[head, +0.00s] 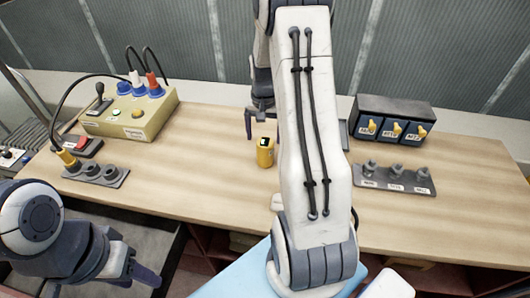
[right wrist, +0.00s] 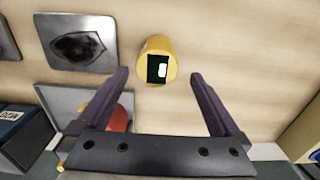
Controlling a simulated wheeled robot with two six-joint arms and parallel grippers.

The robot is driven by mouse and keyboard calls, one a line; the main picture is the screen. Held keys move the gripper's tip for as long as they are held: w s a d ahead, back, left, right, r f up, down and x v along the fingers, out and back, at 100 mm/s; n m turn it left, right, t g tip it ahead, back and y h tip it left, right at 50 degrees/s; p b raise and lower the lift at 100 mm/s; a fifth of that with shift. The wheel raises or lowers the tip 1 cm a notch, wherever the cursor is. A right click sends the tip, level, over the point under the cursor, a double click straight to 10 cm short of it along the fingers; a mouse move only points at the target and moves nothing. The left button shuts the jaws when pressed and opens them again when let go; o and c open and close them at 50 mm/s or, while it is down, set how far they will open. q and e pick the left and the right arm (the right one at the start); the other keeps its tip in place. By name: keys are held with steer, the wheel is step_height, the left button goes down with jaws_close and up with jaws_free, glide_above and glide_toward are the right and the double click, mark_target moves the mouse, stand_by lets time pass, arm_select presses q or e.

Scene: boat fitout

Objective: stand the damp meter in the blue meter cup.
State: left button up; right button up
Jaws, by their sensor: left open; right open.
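The damp meter (head: 265,152) is yellow with a dark screen end. It stands upright on the wooden table near the middle, left of my right arm's large white link. The right wrist view shows it (right wrist: 158,60) from above, its screen end between and just past the fingertips. My right gripper (head: 262,124) is open and empty, over the table close behind the meter, and touches nothing I can make out. My left gripper (head: 100,284) is open and empty at the lower left, off the table's front edge. I cannot make out the blue meter cup; my right arm hides part of the table.
A yellow control box (head: 130,115) with plugs and a grey socket strip (head: 97,174) are at the left. A dark switch box (head: 392,119) and another grey strip (head: 393,179) are at the right. A red object (right wrist: 119,119) lies near the right gripper's left finger.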

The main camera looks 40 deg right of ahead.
mark_target(264, 141)
step_height(264, 141, down, 3)
steer(key=f+p, duration=0.1)
steer(key=f, duration=0.1)
steer(key=f+p, duration=0.1)
steer(key=f, duration=0.1)
steer(key=shift+s+a, duration=0.1)
steer(key=shift+s, duration=0.3)
steer(key=shift+w+f, duration=0.1)
steer(key=shift+f, duration=0.55)
jaws_close()
steer(key=shift+r, duration=0.1)
